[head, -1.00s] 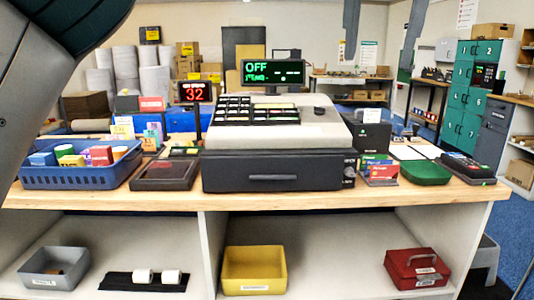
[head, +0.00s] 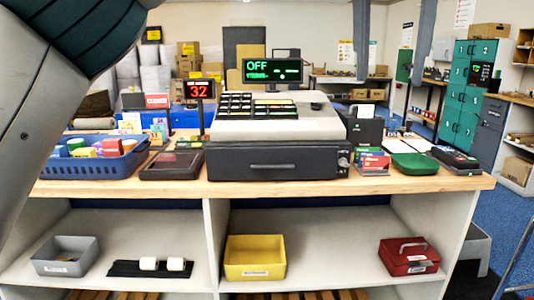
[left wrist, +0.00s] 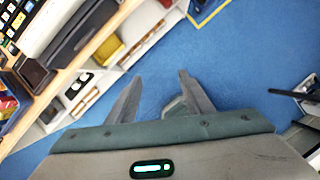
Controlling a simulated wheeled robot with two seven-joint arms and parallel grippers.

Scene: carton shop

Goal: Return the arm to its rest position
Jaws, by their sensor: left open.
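My left arm (head: 70,90) comes in large and close at the left edge of the head view and leaves at the top. The two grey fingers of my left gripper (head: 390,80) hang down from the top edge, right of centre, apart and empty. In the left wrist view the same gripper (left wrist: 158,85) shows its fingers spread, with blue floor between and beyond them. It touches nothing that I can see. My right gripper is not in view.
A counter (head: 350,189) with a cash register (head: 275,163) and a blue basket (head: 95,167) stands ahead. Its shelf holds a grey bin (head: 66,266), a yellow bin (head: 255,272) and a red box (head: 408,266). Blue floor (left wrist: 255,60) is open beside the counter.

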